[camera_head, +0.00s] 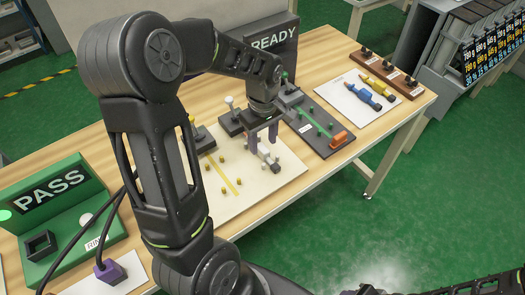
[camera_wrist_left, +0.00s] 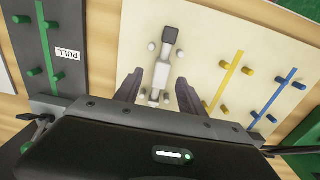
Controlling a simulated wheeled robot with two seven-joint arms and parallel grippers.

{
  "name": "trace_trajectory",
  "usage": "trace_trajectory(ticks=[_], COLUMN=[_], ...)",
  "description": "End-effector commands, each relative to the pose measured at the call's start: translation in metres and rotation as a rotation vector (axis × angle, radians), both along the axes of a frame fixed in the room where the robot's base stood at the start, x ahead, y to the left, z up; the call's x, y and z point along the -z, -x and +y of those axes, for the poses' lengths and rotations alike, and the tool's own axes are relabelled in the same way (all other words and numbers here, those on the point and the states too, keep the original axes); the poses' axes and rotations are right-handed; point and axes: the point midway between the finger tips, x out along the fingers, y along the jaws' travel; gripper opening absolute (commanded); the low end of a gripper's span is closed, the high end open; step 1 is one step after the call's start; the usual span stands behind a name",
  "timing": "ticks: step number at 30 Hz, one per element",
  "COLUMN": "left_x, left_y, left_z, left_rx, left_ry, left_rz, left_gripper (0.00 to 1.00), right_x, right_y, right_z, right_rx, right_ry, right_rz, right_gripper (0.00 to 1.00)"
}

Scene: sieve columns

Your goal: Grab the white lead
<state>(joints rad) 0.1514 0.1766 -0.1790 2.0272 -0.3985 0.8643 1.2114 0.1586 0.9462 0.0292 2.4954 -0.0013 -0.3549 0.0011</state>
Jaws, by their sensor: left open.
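The white lead (camera_head: 265,152) lies on the cream board (camera_head: 290,172) among small pegs. In the left wrist view the white lead (camera_wrist_left: 162,70) has a pale body and a dark grey end, and it points away from the gripper. My left gripper (camera_head: 263,138) is just above it, pointing down. In the left wrist view its open fingers (camera_wrist_left: 158,92) stand on either side of the lead's near part, with gaps visible. I cannot tell whether either finger touches it. My right gripper is not in view.
A yellow strip with pegs (camera_head: 222,174) lies left of the lead. A dark panel (camera_head: 318,128) with a green strip and orange block (camera_head: 338,140) is on the right. Yellow and blue connectors (camera_head: 362,93) lie beyond it. A green PASS stand (camera_head: 58,195) is at left.

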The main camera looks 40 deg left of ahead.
Motion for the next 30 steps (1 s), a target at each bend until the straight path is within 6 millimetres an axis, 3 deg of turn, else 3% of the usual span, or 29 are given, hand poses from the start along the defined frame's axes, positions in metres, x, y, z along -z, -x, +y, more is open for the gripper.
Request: trace_trajectory(ticks=[4, 8, 26, 30], left_x=[0.023, 0.033, 0.034, 0.034], left_y=[0.002, 0.001, 0.001, 0.001], left_z=[0.001, 0.001, 0.001, 0.001], left_rx=[0.000, -0.001, -0.001, -0.001], left_ry=[0.000, 0.000, 0.001, 0.001], left_rz=[0.006, 0.002, 0.001, 0.001], left_gripper=[0.47, 0.47, 0.47, 0.36], right_x=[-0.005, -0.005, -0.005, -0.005], right_y=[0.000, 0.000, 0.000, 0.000], right_z=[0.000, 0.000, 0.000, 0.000], right_rx=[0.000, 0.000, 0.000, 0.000], right_ry=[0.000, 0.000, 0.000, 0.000], right_rz=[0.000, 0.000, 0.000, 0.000], right_gripper=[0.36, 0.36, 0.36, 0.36])
